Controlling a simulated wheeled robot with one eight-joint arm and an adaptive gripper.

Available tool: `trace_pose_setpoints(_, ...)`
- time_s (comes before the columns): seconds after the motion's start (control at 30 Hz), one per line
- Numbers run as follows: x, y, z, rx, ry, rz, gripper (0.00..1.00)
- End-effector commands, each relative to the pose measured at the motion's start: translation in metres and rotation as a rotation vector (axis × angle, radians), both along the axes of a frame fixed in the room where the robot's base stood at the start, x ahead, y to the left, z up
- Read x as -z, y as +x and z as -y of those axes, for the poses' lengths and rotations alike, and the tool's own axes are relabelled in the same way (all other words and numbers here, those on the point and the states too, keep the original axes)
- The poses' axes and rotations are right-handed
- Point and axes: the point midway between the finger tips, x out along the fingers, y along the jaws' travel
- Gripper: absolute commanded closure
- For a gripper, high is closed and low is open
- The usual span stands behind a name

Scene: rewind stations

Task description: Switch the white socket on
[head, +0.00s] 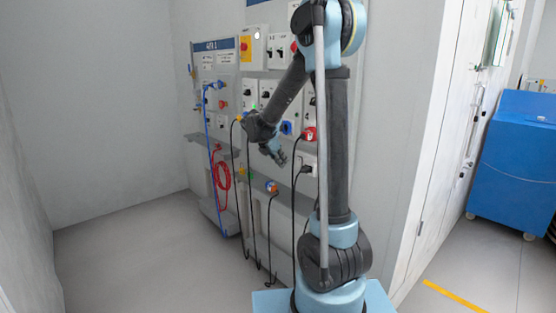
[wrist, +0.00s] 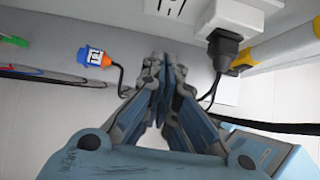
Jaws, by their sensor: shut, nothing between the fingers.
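A white socket (head: 308,158) is on the panel in the head view, just right of my gripper, with a black plug (head: 304,169) and cable below. In the wrist view, a white socket unit (wrist: 240,12) is cut off by the top edge. A black plug (wrist: 222,46) sits in it, and sockets show to its left. Its switch cannot be made out. My gripper (head: 281,158) is shut and empty, in front of the panel. Its fingertips (wrist: 166,60) are together in the wrist view, below and left of the plug and apart from the socket.
A blue-and-orange connector (wrist: 92,57) lies left of the fingers. A blue-and-orange connector (head: 271,187) is on the lower shelf, and black cables hang down the panel. A red cable coil (head: 221,176) hangs further left. The floor (head: 130,240) at left is clear.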

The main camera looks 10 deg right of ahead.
Motion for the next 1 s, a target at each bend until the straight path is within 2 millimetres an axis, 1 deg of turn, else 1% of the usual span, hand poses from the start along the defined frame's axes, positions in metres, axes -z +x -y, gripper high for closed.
trace_pose_setpoints(0.1,0.017,0.008,0.011,0.001,0.0,0.0,1.0)
trace_pose_setpoints(0.27,0.038,0.017,0.024,0.001,0.0,0.0,1.0)
trace_pose_setpoints(0.4,0.038,0.029,0.041,0.002,-0.001,0.001,1.0)
trace_pose_setpoints(0.53,0.04,0.036,0.05,0.001,-0.001,0.0,1.0)
trace_pose_setpoints(0.7,0.04,0.04,0.055,0.0,-0.001,0.001,1.0)
trace_pose_setpoints(1.0,0.04,0.04,0.055,0.0,-0.001,0.001,1.0)
